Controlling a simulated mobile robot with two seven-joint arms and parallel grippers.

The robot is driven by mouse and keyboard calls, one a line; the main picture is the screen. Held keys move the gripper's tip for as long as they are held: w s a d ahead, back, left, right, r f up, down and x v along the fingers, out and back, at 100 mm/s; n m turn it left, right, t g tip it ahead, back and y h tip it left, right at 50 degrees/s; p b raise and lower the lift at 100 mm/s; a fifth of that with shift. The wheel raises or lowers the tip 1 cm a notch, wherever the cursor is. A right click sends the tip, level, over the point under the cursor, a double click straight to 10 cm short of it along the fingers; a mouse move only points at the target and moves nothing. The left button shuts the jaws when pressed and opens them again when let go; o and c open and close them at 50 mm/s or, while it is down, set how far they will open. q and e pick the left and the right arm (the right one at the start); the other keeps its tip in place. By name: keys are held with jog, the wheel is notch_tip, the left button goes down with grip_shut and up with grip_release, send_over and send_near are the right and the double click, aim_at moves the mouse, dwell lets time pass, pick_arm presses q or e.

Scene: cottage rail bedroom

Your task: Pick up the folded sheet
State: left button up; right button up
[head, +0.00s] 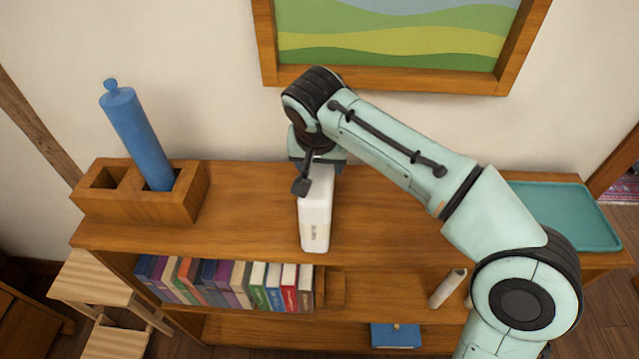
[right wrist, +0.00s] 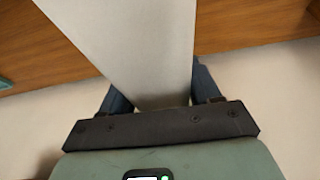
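A slim, pale white piece (head: 316,215) with small dark print near its lower end is on the wooden shelf top, below my right gripper. I take it to be the folded sheet, but its folds do not show. My right gripper (head: 314,180) is at its upper end, with one dark finger at its left side. In the right wrist view the pale piece (right wrist: 140,40) runs between the two fingers of my right gripper (right wrist: 162,92). Whether the fingers press on it is not clear. My left gripper is out of view.
A wooden holder (head: 100,205) with a blue cylinder (head: 135,135) stands left on the shelf top (head: 250,220). A teal tray (head: 565,215) is at the right. Books (head: 230,283), a pale roll (head: 447,288) and a blue book (head: 396,336) sit below. A framed picture (head: 390,80) hangs behind.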

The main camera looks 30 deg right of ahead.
grip_shut()
jog(key=shift+r, duration=0.1)
